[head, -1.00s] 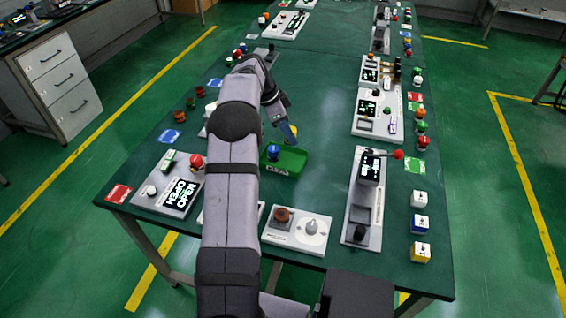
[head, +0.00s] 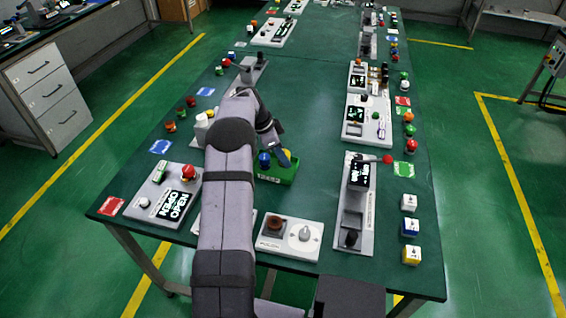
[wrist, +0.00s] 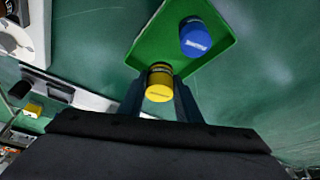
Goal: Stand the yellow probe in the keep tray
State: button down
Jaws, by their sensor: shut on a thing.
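The yellow probe (wrist: 159,82) is between the two fingers of my gripper (wrist: 158,98), which is shut on it, in the wrist view. The probe overlaps the near edge of the green keep tray (wrist: 160,38); whether its base touches the tray floor I cannot tell. A blue probe (wrist: 195,38) stands inside the tray, apart from the yellow one. In the head view my gripper (head: 283,158) is low over the tray (head: 278,176), just right of the blue probe (head: 264,158). The yellow probe is mostly hidden there.
A panel with a red button (head: 188,173) is left of my arm. A panel with a round knob (head: 305,234) stands in front of the tray, and a long panel with a red-tipped lever (head: 387,159) is to the right. The green table between tray and long panel is clear.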

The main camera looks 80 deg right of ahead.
notch_tip(320, 180, down, 3)
jog(key=shift+r+p, duration=0.15)
jog(key=shift+p, duration=0.4)
jog(key=shift+f, duration=0.45)
jog(key=shift+f, duration=0.2)
jog(key=c, duration=1.6)
grip_release()
jog(key=shift+r, duration=0.1)
jog(key=shift+r, duration=0.2)
jog(key=b+v, duration=0.2)
jog(key=v, duration=0.9)
jog(key=shift+w+a+r+b, duration=0.15)
jog(key=shift+w+r+b, duration=0.05)
jog(key=shift+r+b, duration=0.15)
